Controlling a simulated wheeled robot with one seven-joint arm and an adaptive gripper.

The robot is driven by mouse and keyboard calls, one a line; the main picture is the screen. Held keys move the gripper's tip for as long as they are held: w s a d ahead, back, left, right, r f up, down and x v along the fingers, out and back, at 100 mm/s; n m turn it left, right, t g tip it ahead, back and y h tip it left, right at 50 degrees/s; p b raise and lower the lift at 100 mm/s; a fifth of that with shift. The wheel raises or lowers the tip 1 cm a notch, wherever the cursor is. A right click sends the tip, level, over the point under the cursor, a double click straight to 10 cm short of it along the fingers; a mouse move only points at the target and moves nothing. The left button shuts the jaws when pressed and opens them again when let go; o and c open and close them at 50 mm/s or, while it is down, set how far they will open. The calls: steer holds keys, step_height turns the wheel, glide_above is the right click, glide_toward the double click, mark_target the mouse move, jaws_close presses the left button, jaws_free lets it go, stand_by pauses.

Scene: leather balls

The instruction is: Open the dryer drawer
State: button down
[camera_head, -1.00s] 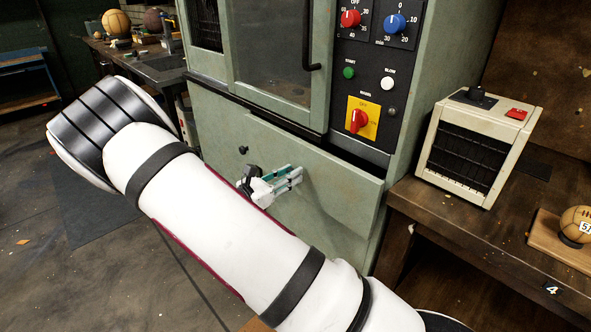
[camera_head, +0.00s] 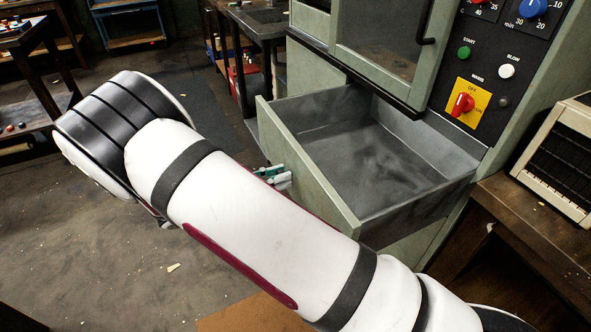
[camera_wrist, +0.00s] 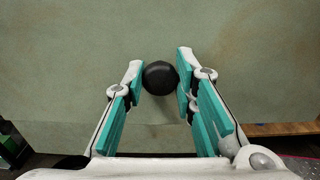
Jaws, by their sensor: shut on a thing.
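The dryer drawer (camera_head: 310,190) is pulled well out of the green dryer (camera_head: 318,72) in the head view. Its grey inside (camera_head: 375,155) shows and looks empty. In the wrist view the drawer's green front (camera_wrist: 60,70) fills most of the picture. A round black knob (camera_wrist: 160,77) on it lies between the teal fingers of my gripper (camera_wrist: 160,85), which is shut on it. In the head view my gripper (camera_head: 272,177) shows only partly at the drawer's front, and my arm hides the rest and the knob.
A yellow panel with a red switch (camera_head: 463,103) is on the dryer above right of the drawer. A cream heater-like box (camera_head: 565,160) stands on a wooden table (camera_head: 520,225) at right.

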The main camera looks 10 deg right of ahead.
steer(key=shift+s+a, duration=0.2)
steer(key=shift+a, duration=0.55)
steer(key=c, duration=1.3)
jaws_free()
steer(key=shift+a, duration=0.1)
steer(key=a, duration=0.4)
steer(key=s+a, duration=0.1)
steer(key=a, duration=0.2)
steer(key=s+a, duration=0.1)
steer(key=a, duration=0.3)
steer(key=shift+s+a, duration=0.15)
steer(key=shift+a, duration=0.15)
